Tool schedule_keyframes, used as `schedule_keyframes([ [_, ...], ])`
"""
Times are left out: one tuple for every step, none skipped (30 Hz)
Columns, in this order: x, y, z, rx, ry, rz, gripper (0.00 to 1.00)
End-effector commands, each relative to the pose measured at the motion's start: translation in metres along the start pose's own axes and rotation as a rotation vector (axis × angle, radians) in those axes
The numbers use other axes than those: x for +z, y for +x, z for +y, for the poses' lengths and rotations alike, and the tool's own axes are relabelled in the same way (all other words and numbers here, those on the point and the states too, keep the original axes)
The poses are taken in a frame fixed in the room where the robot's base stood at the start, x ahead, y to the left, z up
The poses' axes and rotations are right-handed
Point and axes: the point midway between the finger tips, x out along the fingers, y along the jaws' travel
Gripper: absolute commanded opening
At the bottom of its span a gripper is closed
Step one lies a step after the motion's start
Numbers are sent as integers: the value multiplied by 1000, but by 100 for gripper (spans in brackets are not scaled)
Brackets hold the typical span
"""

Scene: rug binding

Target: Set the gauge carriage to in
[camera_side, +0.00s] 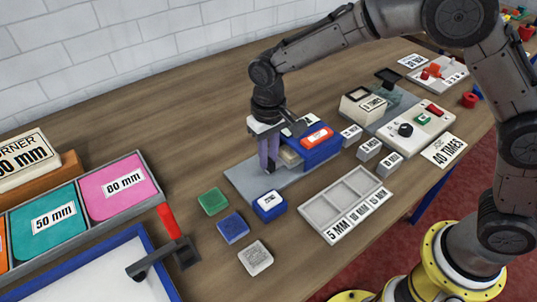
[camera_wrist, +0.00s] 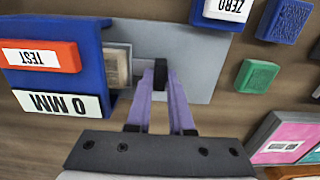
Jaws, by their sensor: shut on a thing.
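The gauge is a blue housing (camera_side: 322,152) with a red TEST button (camera_side: 314,137), standing on a grey base plate (camera_side: 250,186). In the wrist view the housing (camera_wrist: 90,27) carries a "0 MM" label (camera_wrist: 58,103). A beige carriage block (camera_wrist: 117,66) sits at the housing's open side, partly inside it; it also shows in the side view (camera_side: 289,156). My gripper (camera_wrist: 161,82) has purple fingers shut on a black knob (camera_wrist: 161,72) beside the carriage.
A blue ZERO block (camera_side: 269,206) stands at the plate's front edge. Green (camera_side: 212,201), blue (camera_side: 232,228) and grey (camera_side: 255,258) sample pieces lie in front. A grey sorting tray (camera_side: 345,205) is to the right. A red-handled lever (camera_side: 170,222) is at the left.

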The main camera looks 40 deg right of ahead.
Motion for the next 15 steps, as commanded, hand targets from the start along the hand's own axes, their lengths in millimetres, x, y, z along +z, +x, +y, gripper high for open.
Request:
schedule_keyframes([
  [0, -1, 0, -1, 0, 2, 0],
  [0, -1, 0, -1, 0, 2, 0],
  [0, -1, 0, -1, 0, 2, 0],
  [0, -1, 0, -1, 0, 2, 0],
  [0, -1, 0, -1, 0, 2, 0],
  [0, -1, 0, -1, 0, 2, 0],
  [0, -1, 0, -1, 0, 2, 0],
  [-1, -1, 0, -1, 0, 3, 0],
  [-1, -2, 1, -1, 1, 3, 0],
  [-1, -2, 2, -1, 1, 3, 0],
  [-1, -2, 5, -1, 2, 3, 0],
  [-1, -2, 10, -2, 3, 4, 0],
  [-1, -2, 14, -2, 3, 4, 0],
  [-1, -2, 19, -2, 4, 4, 0],
  [-1, -2, 25, -1, 4, 4, 0],
])
